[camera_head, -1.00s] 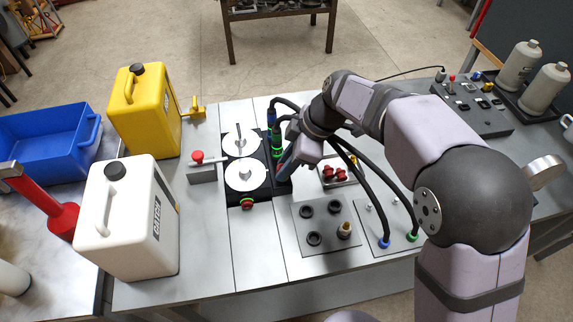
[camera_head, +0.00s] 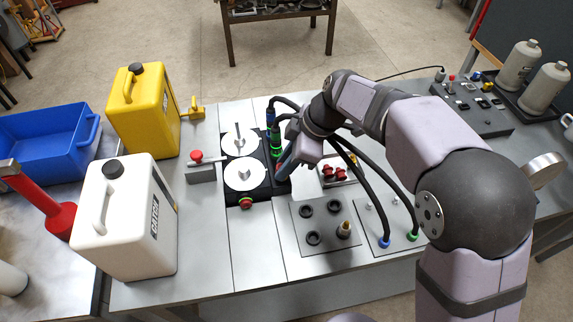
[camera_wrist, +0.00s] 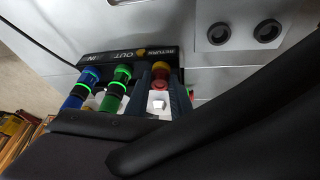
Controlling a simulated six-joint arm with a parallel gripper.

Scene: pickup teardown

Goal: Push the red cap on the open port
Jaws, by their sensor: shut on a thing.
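In the wrist view a dark port block (camera_wrist: 118,57) carries the labels IN, OUT and RETURN. A blue plug (camera_wrist: 78,92) with a glowing green ring is at IN, and a green plug (camera_wrist: 115,91) is at OUT. The RETURN port (camera_wrist: 161,66) shows a yellow ring. My gripper (camera_wrist: 160,88) is shut on the red cap (camera_wrist: 160,84), directly in line with that ring. Cap and ring look close or touching; I cannot tell whether the cap is seated. In the head view my gripper (camera_head: 283,168) is low at the block's right end, and its fingers hide the port.
More red caps (camera_head: 328,172) lie in a small tray right of my gripper. Two black hoses (camera_head: 375,185) run beside my wrist to a front plate. A plate with dark round holes (camera_head: 306,210) stands in front. White discs (camera_head: 245,174) and a red button (camera_head: 246,202) are to the left.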

